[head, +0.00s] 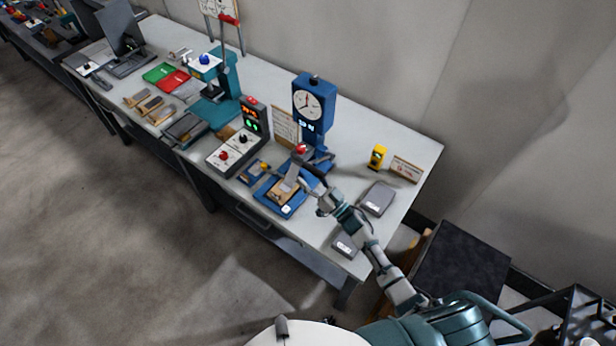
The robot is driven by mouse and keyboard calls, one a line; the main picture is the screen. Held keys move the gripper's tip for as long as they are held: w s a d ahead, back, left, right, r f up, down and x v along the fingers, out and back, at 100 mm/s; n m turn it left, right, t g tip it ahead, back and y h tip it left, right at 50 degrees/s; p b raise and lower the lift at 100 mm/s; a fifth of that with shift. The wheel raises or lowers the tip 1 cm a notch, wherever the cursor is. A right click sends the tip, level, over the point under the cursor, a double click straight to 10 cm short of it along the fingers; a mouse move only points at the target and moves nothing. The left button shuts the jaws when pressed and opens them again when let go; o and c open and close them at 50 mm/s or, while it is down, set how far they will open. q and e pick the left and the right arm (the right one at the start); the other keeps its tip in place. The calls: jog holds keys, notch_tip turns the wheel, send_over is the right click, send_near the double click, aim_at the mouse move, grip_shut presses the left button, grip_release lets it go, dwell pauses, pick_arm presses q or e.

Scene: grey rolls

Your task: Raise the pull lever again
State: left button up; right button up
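A blue press-like device with a round white dial (309,106) stands toward the right of the table. A red knob (300,148), which looks like the end of the pull lever, shows low at its front. A dark bar beside the knob runs back toward the device. My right gripper (300,176) reaches in from the lower right, just below the knob and over the device's blue base (287,208). Whether it touches the lever is too small to tell, and its fingers are not clear enough to show open or shut. My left gripper is out of view.
A control box (235,147) with lit displays stands left of the device. A yellow object (377,157), a small sign (406,169) and a grey box (378,199) lie to the right. A teal press (221,88) stands farther left. The table's right rear corner is clear.

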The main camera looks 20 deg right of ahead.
jog(key=shift+a+r+y, duration=0.15)
jog(key=shift+r+y, duration=0.15)
jog(key=shift+y, duration=0.1)
jog(key=c, duration=0.4)
jog(key=shift+w+d+f, duration=0.15)
jog(key=shift+w+d, duration=0.05)
jog(key=shift+d, duration=0.4)
jog(key=shift+w+d+f, duration=0.15)
jog(key=shift+d, duration=0.45)
grip_shut()
jog(key=shift+s, duration=0.1)
jog(key=shift+s+a+r, duration=0.2)
jog(key=shift+s, duration=0.1)
jog(key=shift+s+a+r, duration=0.2)
jog(key=shift+s, duration=0.05)
jog(key=o, duration=0.8)
grip_release()
jog(key=shift+a+f, duration=0.1)
jog(key=shift+a, duration=0.2)
jog(key=shift+o, duration=0.6)
jog(key=shift+w+f, duration=0.1)
jog(key=shift+w, duration=0.1)
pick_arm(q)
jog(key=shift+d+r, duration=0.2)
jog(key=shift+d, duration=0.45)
pick_arm(e)
jog(key=v, duration=1.2)
jog(key=shift+d, duration=0.35)
